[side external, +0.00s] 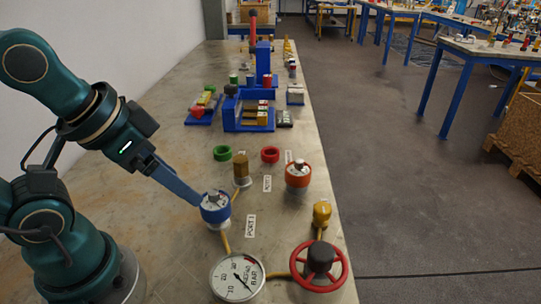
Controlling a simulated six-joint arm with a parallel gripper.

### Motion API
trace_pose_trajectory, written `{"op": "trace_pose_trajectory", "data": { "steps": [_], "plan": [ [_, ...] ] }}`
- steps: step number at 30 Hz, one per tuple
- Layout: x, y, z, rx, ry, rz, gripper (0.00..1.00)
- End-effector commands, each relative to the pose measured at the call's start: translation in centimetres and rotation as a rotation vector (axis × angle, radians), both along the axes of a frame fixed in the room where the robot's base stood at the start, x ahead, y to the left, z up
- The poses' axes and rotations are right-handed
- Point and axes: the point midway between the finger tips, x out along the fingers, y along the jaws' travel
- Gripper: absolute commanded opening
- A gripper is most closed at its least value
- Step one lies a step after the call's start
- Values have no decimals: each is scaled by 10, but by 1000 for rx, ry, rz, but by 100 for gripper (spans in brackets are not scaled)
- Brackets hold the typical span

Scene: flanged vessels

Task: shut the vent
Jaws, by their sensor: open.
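My gripper (196,200) reaches down from the left with its long blue fingers. The fingertips are at the left side of a blue-rimmed vessel (215,208); I cannot tell whether they touch it. The gripper is open, with nothing visibly held. A red handwheel (319,265) with a dark hub is at the front right. A yellow fitting (321,213) stands behind it. An orange-rimmed vessel (298,176) and a brass cylinder (240,170) stand farther back. Small white labels (251,226) lie on the table, too small to read surely, so I cannot tell which part is the vent.
A round pressure gauge (237,279) is at the front, joined by yellow pipes. A green ring (222,154) and a red ring (270,155) lie behind the vessels. Blue racks (238,117) with small parts stand farther back. The grey bench (170,215) is bare at left.

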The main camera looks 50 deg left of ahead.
Motion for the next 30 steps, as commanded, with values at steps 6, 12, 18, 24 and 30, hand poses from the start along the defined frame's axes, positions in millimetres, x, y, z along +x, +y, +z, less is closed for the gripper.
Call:
{"op": "trace_pose_trajectory", "data": {
  "steps": [6,12,18,24,30],
  "plan": [
    [-2,-1,0,46,8,-96,74],
    [16,-10,30,139,-33,-348,74],
    [50,-24,58,218,-32,-644,74],
    [97,-40,71,270,-24,-948,74],
    [148,-56,63,284,-28,-1226,74]
  ]
}}
